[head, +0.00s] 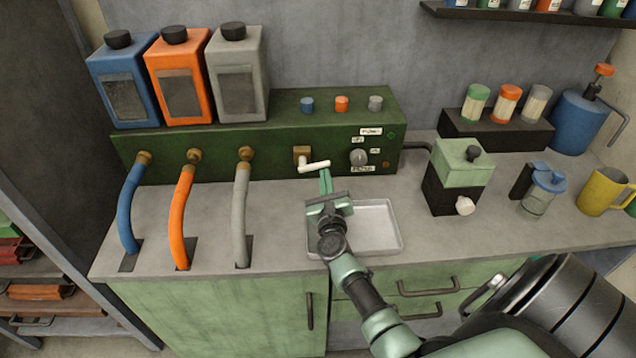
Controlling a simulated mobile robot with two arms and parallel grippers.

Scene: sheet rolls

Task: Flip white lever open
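The white lever (315,166) sticks out to the right from a brass fitting (302,154) on the front of the green machine (220,152). It lies nearly level, tilted slightly up at its free end. My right gripper (326,176) reaches up from below, with its green fingertips right at the lever's free end. I cannot tell whether they touch the lever or how far apart they are. My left gripper is not in view.
A shallow metal tray (398,238) lies under my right wrist. Blue, orange and grey hoses (241,215) run down to the left. A dial (358,157) sits right of the lever. A green-black grinder (455,177), a glass jar (541,192) and a yellow mug (597,192) stand farther right.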

